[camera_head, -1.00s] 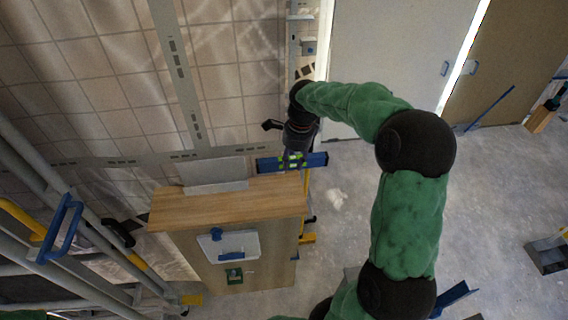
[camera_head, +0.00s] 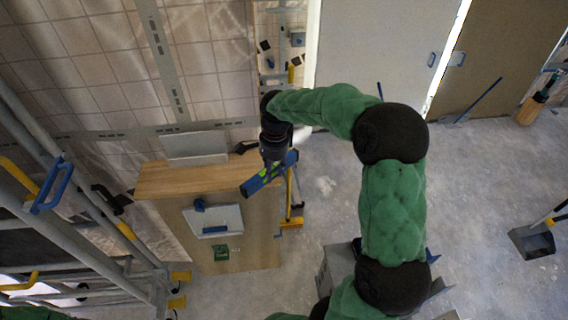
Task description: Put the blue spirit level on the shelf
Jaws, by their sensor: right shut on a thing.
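The blue spirit level (camera_head: 257,183) is in my right gripper (camera_head: 273,168). It is tilted in the picture, its lower left end over the front right edge of the wooden cabinet's top. My right gripper is shut on it near its middle and hides part of it. The wooden cabinet (camera_head: 165,183) has a flat light-wood top, which may be the shelf; I cannot tell for sure. My left gripper is not in view.
A grey panel (camera_head: 195,143) stands at the back of the cabinet top. Metal scaffolding (camera_head: 70,215) with blue and yellow parts fills the left. Cleaning tools with yellow ends (camera_head: 291,222) stand right of the cabinet. The floor (camera_head: 325,200) between there and my arm is mostly clear.

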